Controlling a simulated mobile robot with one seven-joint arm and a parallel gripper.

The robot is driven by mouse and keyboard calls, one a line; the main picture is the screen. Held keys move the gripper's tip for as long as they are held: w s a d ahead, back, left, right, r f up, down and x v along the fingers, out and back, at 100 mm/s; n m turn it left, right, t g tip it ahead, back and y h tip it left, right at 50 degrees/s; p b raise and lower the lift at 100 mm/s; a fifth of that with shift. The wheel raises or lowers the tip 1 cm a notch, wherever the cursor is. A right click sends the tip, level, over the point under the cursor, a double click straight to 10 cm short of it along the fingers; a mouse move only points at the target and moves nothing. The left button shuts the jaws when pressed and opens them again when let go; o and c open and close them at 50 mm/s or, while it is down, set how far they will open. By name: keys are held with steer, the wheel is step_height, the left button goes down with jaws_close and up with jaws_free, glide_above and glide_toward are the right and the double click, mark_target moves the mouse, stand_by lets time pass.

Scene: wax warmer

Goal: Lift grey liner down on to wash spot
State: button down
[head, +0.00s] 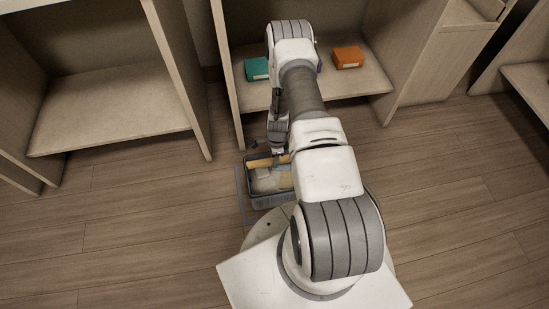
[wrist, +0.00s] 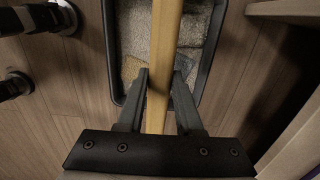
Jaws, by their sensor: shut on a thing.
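The grey liner (head: 270,202) is an open, dark-rimmed tub in front of the shelf unit in the head view. Pale and tan pieces lie inside it. A yellowish wooden bar (wrist: 163,40) runs across its opening in the wrist view, where the dark rim (wrist: 112,60) also shows. My gripper (wrist: 160,78) is shut on this bar, one finger on each side. In the head view my gripper (head: 279,153) is partly hidden by my arm. A thin blue-grey outline (head: 241,198) on the floor shows at the liner's left; my arm hides the rest. I cannot tell whether the liner touches the floor.
A teal box (head: 257,68) and an orange box (head: 348,57) sit on the shelf (head: 350,85) behind the liner. Another shelf unit (head: 110,112) stands at left. The wooden floor (head: 130,215) is clear on both sides. A pale shelf edge is close at right in the wrist view.

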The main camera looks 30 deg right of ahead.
steer(key=shift+w+f, duration=0.1)
steer(key=shift+f, duration=0.1)
stand_by(0.6)
steer(key=shift+c, duration=2.4)
jaws_free()
steer(key=shift+f, duration=0.1)
steer(key=shift+d+r+p, duration=0.2)
steer(key=shift+r+p, duration=2.45)
steer(key=shift+r, duration=1.4)
step_height(320, 180, up, 17)
steer(key=p, duration=0.5)
steer(key=shift+s+d+r, duration=0.2)
steer(key=shift+s+d, duration=0.1)
steer(key=shift+d, duration=0.1)
